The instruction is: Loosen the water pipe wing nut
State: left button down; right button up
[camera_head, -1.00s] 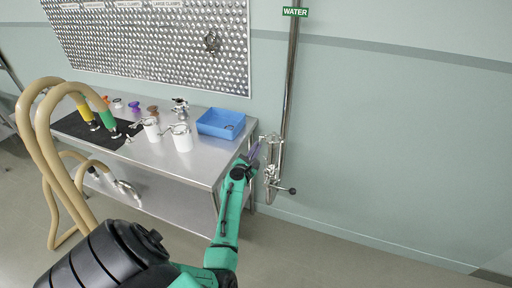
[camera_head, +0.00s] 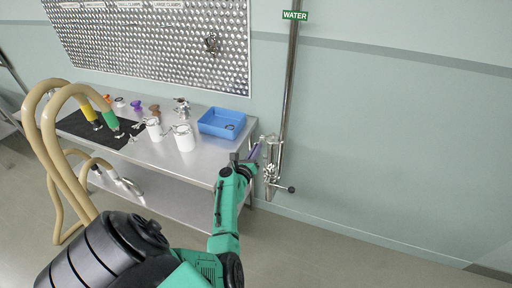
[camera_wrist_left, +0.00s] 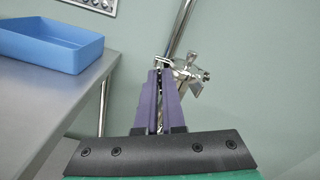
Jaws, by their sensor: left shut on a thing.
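The metal water pipe (camera_head: 289,85) runs down the wall on the right under a green WATER sign (camera_head: 295,15). Its lower end carries a shiny metal clamp and valve assembly (camera_head: 272,165). My left gripper (camera_head: 259,147) reaches this assembly from the left with its purple fingers. In the left wrist view the fingers (camera_wrist_left: 160,73) are shut on a small metal part at the clamp, which I take to be the wing nut (camera_wrist_left: 162,64); the fingertips mostly hide it. More of the metal clamp (camera_wrist_left: 190,72) shows just right of the fingertips. My right gripper is not in view.
The steel table (camera_head: 205,165) stands left of the pipe, its right edge close to my left arm. On it are a blue bin (camera_head: 221,123), white containers (camera_head: 184,138) and a black mat (camera_head: 80,128). Beige hoses (camera_head: 48,150) rise at the left. Floor at right is clear.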

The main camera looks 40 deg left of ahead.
pick_arm(q)
jog(key=shift+n+p, duration=1.15)
jog(key=shift+n, duration=4.35)
jog(key=c, duration=1)
grip_release()
